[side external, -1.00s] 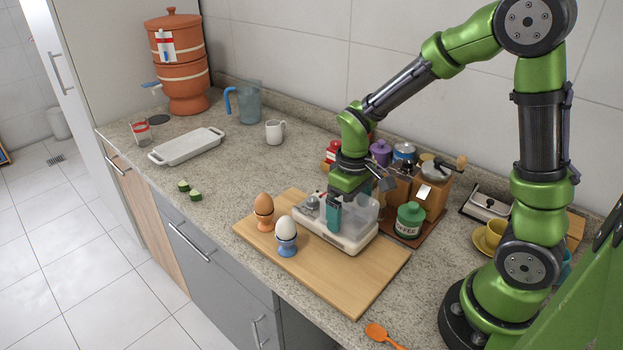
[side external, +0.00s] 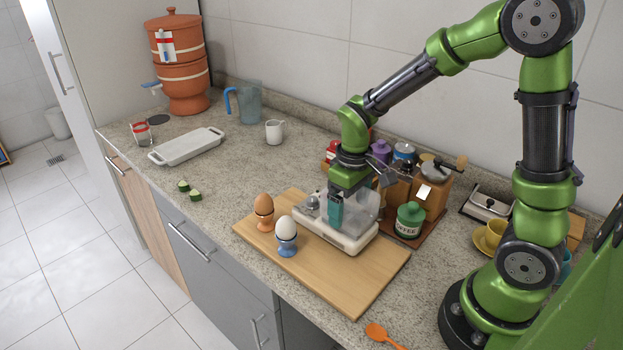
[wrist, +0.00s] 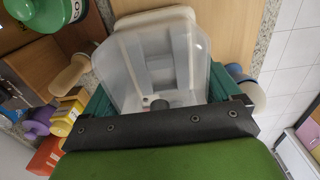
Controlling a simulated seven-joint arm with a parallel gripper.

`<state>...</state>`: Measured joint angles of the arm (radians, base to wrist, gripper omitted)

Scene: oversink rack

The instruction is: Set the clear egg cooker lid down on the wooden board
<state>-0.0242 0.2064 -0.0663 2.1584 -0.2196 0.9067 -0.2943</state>
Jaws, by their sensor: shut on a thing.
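The clear egg cooker lid (side external: 364,205) is in my gripper (side external: 336,212), over the white egg cooker base (side external: 350,244). In the wrist view the lid (wrist: 186,60) sits between the two green fingers of my gripper (wrist: 160,92), which is shut on it. The base stands on the wooden board (side external: 365,288), toward its back edge. I cannot tell whether the lid's lower rim is clear of the base. The front of the board is bare.
A brown egg (side external: 264,203) and a white egg (side external: 286,227) stand in cups on the board's left part. A green coffee jar (side external: 410,220) and a wooden grinder (side external: 431,192) stand close behind the cooker. An orange spoon (side external: 380,334) lies near the front.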

